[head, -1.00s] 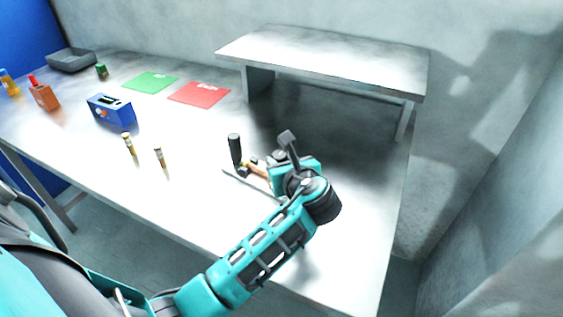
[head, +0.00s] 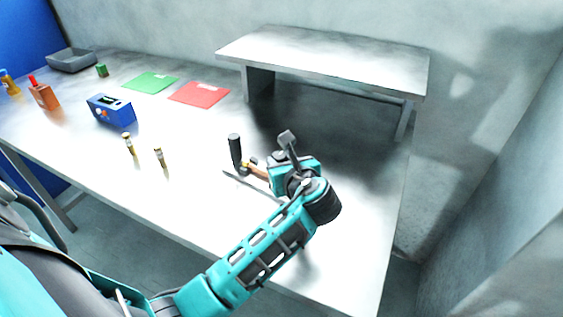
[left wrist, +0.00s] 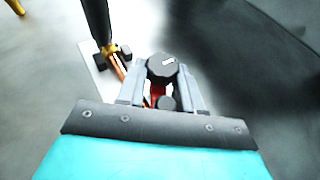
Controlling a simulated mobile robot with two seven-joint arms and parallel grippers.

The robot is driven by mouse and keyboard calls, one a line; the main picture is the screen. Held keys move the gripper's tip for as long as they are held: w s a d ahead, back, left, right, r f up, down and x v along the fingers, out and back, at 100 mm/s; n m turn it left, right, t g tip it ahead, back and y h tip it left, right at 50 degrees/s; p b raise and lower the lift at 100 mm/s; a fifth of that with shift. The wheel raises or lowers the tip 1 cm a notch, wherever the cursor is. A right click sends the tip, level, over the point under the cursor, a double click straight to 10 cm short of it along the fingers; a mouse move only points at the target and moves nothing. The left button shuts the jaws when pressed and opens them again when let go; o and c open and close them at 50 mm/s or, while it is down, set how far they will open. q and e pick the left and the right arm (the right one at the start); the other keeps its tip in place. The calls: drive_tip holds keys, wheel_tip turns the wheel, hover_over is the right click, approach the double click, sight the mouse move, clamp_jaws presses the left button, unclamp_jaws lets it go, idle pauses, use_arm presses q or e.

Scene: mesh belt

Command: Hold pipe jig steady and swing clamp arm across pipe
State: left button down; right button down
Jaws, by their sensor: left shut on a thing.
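The pipe jig has a pale flat base (head: 229,173) and lies on the table. A copper-coloured pipe (head: 256,173) runs along it; it also shows in the left wrist view (left wrist: 119,67). A black upright handle (head: 235,149) stands at the jig's left end and shows at the top of the left wrist view (left wrist: 97,22). My left gripper (head: 270,174) is at the jig's right end. In the left wrist view its fingers (left wrist: 162,85) are on both sides of a dark faceted knob (left wrist: 160,67) and are shut on it. The clamp arm cannot be made out clearly. My right gripper is not in view.
A blue box (head: 111,109), green mat (head: 150,82), red mat (head: 199,93) and grey tray (head: 72,60) are farther off. A raised white shelf (head: 325,62) stands behind. The table's right part is clear.

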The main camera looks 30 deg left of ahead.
sight(282, 159)
use_arm(q)
drive_tip(key=c, duration=0.7)
unclamp_jaws()
drive_tip(key=shift+f, duration=0.15)
drive_tip(key=shift+o, duration=0.2)
wheel_tip(282, 159, up, 10)
drive_tip(key=shift+r, duration=0.1)
drive_tip(key=shift+s, duration=0.1)
